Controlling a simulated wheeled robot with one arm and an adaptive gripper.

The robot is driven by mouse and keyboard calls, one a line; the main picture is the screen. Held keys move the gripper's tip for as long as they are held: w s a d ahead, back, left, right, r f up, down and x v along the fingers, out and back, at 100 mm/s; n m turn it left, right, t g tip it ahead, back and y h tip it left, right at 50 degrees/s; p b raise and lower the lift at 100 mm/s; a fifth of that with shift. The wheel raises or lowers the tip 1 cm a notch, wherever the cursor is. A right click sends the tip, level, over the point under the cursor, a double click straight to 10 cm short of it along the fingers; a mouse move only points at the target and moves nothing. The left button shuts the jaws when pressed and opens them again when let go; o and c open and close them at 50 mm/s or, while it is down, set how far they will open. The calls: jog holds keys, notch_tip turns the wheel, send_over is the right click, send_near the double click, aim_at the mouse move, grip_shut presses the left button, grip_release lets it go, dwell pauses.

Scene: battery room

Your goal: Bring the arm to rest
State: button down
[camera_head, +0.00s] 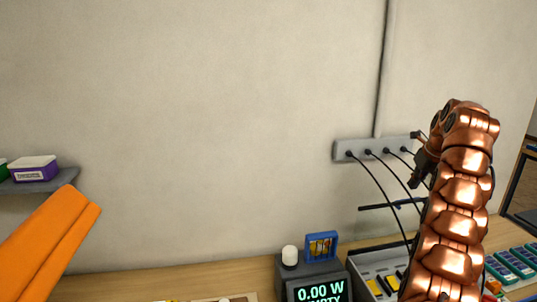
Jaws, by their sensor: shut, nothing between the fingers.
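My copper-coloured arm rises along the right side of the view, its upper end bent over in front of the wall. My gripper (417,178), small and dark, shows at the left of that upper end, partly hidden by the arm. It looks shut, with nothing held. It is in front of the power strip's right end and above the bench.
A grey power strip (343,151) with several black cables is on the wall. On the bench (258,268) stand a meter reading 0.00 W (320,291), a blue-framed item (322,245) and a grey tray (365,266). Green-topped cells (515,263) are at right. A shelf (62,181) is at left.

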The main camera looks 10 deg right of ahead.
jog(key=s+a+r+n+g+y, duration=0.1)
jog(key=a+r+n, duration=0.1)
jog(key=a+n, duration=1.15)
jog(key=s+a+f+n+g, duration=0.15)
jog(key=s+a, duration=0.25)
jog(key=a, duration=0.4)
jog(key=s+a+n, duration=0.3)
jog(key=s+a, duration=0.1)
jog(key=a, duration=0.4)
jog(key=s+a+f+n+g+b, duration=0.1)
jog(key=s+a+f+n, duration=0.2)
jog(key=s+a+n, duration=0.35)
jog(key=s+a+f+n+g, duration=0.1)
jog(key=s+a+f+n, duration=0.25)
jog(key=s, duration=0.65)
jog(key=s+a+f+n, duration=0.1)
jog(key=s+f+n, duration=0.1)
jog(key=s, duration=0.4)
jog(key=s+a+f+n+g, duration=0.1)
jog(key=s+f+n, duration=0.2)
jog(key=s, duration=0.2)
jog(key=s+a+f+n+h, duration=0.1)
jog(key=s+f+n, duration=0.2)
jog(key=s, duration=0.3)
jog(key=shift+s+f+g+b, duration=0.3)
jog(key=shift+s+g+b, duration=0.05)
jog(key=shift+b, duration=0.1)
